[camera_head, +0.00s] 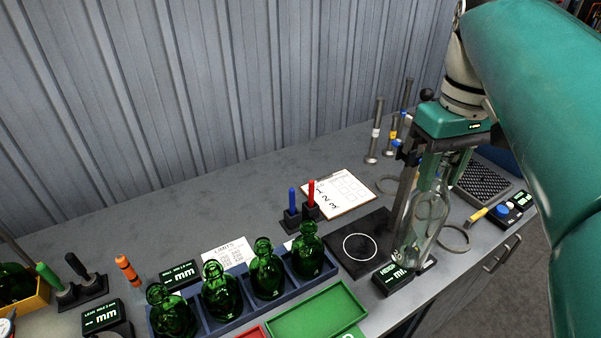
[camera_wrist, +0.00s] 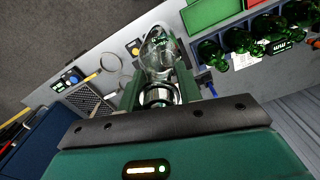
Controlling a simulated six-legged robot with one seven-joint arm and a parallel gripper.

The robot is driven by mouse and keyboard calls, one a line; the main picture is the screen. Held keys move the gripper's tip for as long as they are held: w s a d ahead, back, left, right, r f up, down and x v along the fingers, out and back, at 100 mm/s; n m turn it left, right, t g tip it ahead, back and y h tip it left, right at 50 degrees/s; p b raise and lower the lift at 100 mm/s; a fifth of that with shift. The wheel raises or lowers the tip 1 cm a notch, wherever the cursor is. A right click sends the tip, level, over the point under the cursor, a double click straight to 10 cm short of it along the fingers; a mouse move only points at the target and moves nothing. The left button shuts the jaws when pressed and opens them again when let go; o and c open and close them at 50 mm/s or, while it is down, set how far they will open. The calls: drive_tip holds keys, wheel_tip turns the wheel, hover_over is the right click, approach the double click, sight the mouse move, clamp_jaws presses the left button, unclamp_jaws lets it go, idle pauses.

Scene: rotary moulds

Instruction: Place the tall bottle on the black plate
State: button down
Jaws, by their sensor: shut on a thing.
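The tall clear glass bottle (camera_head: 428,220) is in my gripper (camera_head: 432,185), slightly tilted in the head view with its base low. In the wrist view the bottle (camera_wrist: 160,55) lies between the two fingers of my gripper (camera_wrist: 160,85). The black plate (camera_head: 345,258), marked with a white circle, lies on the bench just left of the bottle. The bottle's base appears right of the circle, near the plate's right edge and a height display. I cannot tell whether the base touches anything. My gripper hides part of the plate's right side.
A blue rack (camera_head: 240,308) holds several green bottles at the front left. A green tray (camera_head: 318,312) is in front of the plate. The height display (camera_head: 392,280) is close to the bottle's base. A clipboard (camera_head: 338,193), metal rings and upright gauges stand behind.

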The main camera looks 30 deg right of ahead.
drive_tip(key=w+d+f, duration=0.1)
drive_tip(key=w+f, duration=1.2)
drive_tip(key=shift+w+d, duration=0.15)
drive_tip(key=shift+w, duration=0.25)
drive_tip(key=c, duration=0.9)
unclamp_jaws()
wheel_tip(320, 180, up, 12)
drive_tip(key=s+a+f+n+t, duration=0.1)
drive_tip(key=a+f+t, duration=0.1)
drive_tip(key=a+f, duration=0.2)
drive_tip(key=s+a+f+t, duration=0.1)
drive_tip(key=a+f, duration=0.4)
drive_tip(key=a, duration=0.6)
drive_tip(key=s+a+f+n+t, duration=0.1)
drive_tip(key=a+f, duration=0.3)
drive_tip(key=a, duration=0.4)
drive_tip(key=shift+s+f+n+t, duration=0.2)
drive_tip(key=shift+s+n+t, duration=0.1)
drive_tip(key=shift+s+t, duration=0.55)
